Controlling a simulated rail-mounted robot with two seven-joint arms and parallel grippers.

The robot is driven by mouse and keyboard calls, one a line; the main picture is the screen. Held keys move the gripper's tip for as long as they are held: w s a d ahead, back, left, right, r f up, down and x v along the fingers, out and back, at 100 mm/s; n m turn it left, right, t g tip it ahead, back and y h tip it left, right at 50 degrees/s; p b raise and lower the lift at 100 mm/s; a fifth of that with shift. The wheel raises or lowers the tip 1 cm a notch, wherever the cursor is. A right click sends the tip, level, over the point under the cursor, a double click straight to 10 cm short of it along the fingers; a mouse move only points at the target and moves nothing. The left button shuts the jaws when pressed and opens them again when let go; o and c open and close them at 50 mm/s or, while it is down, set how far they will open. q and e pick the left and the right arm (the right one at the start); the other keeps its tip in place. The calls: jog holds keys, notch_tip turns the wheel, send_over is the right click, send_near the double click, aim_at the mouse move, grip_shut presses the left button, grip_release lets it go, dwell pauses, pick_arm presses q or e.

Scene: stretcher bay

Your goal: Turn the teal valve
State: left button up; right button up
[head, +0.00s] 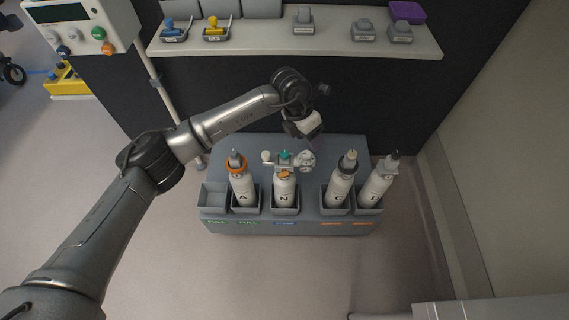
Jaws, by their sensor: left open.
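The teal valve (285,156) is a small knob on top of the white cylinder marked N (285,180), which stands upright in a tray on the grey rack (300,148). A pale regulator with a round gauge (306,160) sits at the right of the valve, and a pale knob (266,157) at its left. My left gripper (314,140) is open, above and a little to the right of the valve, apart from it as far as I can tell. Its fingers are small and hard to make out. My right gripper is not in view.
A cylinder with an orange collar (238,180) stands at the left, and two more cylinders (342,184) (376,184) stand at the right. A shelf (300,45) with small holders runs behind. A panel (80,22) hangs at top left. Floor in front is clear.

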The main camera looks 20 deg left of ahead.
aim_at(284, 153)
pick_arm(q)
jog(key=w+a+n+y+b, duration=0.1)
jog(key=w+a+y+b, duration=0.1)
jog(key=a+y, duration=0.35)
jog(key=shift+h, duration=0.85)
jog(key=f+b, duration=0.1)
jog(key=f, duration=0.3)
jog(key=a+f+b, duration=0.1)
jog(key=f, duration=0.4)
jog(key=a+f+b, duration=0.1)
jog(key=f+b, duration=0.1)
jog(key=f, duration=0.2)
jog(key=shift+f, duration=0.35)
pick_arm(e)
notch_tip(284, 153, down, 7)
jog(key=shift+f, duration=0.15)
pick_arm(q)
jog(key=c, duration=0.9)
